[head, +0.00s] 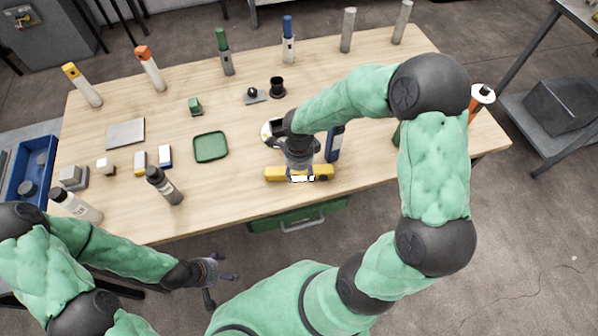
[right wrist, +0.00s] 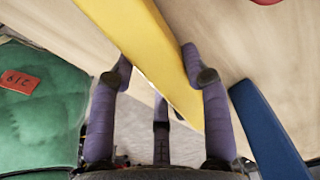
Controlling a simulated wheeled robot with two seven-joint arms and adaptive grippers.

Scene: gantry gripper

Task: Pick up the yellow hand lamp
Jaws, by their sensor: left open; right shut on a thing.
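The yellow hand lamp (head: 277,174) is a long yellow bar near the table's front edge in the head view. It also fills the upper middle of the right wrist view (right wrist: 152,50), running between my fingers. My right gripper (head: 300,172) comes down from above and is shut on the lamp's middle, with purple fingers (right wrist: 158,62) on either side of it. The fingers hide part of the lamp in the head view. I cannot tell whether it touches the tabletop. My left gripper (head: 219,283) is open and empty, off the table's front edge.
A blue-and-white item (head: 334,145) stands close right of my right gripper; a round white item (head: 272,132) sits behind it. A green tray (head: 210,147) and a dark bottle (head: 164,186) are to the left. Several upright tools line the back of the wooden table (head: 240,110).

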